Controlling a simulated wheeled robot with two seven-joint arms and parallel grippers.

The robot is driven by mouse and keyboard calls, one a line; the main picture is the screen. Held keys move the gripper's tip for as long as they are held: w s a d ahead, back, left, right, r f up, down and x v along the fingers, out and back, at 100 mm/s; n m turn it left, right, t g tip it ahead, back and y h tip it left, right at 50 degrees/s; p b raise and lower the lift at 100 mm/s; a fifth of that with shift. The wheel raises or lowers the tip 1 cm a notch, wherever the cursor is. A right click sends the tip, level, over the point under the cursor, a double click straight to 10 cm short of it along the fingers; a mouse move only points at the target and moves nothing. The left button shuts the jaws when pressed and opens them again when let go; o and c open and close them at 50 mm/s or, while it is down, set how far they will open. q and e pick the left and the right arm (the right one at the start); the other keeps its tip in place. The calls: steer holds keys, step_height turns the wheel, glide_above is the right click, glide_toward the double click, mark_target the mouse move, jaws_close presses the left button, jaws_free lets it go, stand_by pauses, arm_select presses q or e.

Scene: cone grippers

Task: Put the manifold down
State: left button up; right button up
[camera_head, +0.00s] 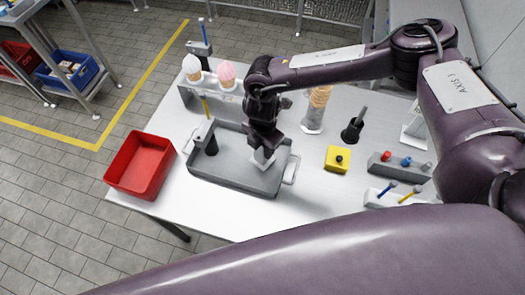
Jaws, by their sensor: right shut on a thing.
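My right gripper (263,148) is over the right half of a grey tray (235,183), pointing down. It is shut on a small pale grey piece, which I take to be the manifold (264,160). The gripper hides much of this piece, and I cannot tell whether it touches the tray floor. My left gripper is not in view.
A red bin (141,164) stands at the table's left edge. Behind the tray is a rack with two cones (226,75). To the right are a cone stack (317,105), a black holder (352,130) and a yellow button box (338,160). The front table strip is clear.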

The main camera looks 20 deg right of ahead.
mark_target(262, 155)
step_height(262, 155, down, 3)
steer(key=shift+r, duration=0.15)
steer(key=shift+f+p, duration=0.3)
steer(key=shift+f, duration=0.2)
steer(key=shift+f, duration=0.1)
steer(key=o, duration=1.1)
steer(key=shift+r, duration=0.6)
step_height(262, 155, up, 11)
steer(key=shift+r+b, duration=0.1)
steer(key=shift+b, duration=1.15)
